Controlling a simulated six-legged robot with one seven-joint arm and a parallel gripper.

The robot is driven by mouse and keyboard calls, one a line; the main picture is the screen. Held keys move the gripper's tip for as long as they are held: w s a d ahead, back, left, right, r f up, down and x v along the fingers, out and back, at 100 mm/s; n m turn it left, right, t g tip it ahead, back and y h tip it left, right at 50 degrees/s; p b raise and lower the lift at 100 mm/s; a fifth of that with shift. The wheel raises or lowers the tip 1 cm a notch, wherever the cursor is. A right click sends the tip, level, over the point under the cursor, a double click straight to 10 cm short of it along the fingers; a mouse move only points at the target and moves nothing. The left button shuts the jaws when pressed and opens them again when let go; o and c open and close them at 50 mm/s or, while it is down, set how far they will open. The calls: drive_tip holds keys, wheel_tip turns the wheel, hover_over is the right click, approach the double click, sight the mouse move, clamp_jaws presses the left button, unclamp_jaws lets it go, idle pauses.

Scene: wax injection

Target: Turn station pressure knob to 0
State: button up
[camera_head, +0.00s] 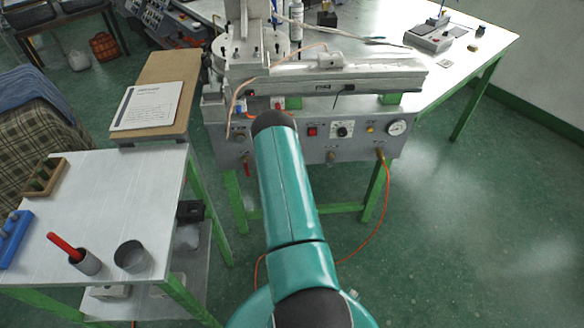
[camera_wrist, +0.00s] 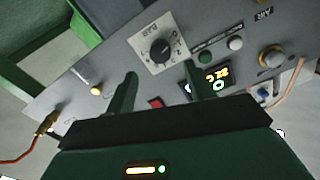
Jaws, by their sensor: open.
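The station pressure knob (camera_wrist: 160,52) is a round black knob on a white square plate with printed marks, set in the grey front panel (camera_wrist: 120,60). The knob's white dial plate also shows in the head view (camera_head: 342,129), right of my arm. My gripper (camera_wrist: 160,69) is open, its two dark green fingers pointing toward the panel. In the wrist view the knob lies just past and between the fingertips, and nothing shows held. Whether the fingers touch the knob cannot be told. The exact pointer setting is too small to read. In the head view my arm hides the gripper.
A pressure gauge (camera_head: 397,127) sits at the panel's right. An orange hose (camera_head: 387,205) hangs below. A white side table (camera_head: 110,190) stands at the left.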

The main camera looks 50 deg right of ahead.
drive_tip(key=v, duration=0.6)
drive_tip(key=shift+s+a, duration=0.25)
drive_tip(key=shift+s, duration=0.05)
drive_tip(key=shift+r, duration=0.1)
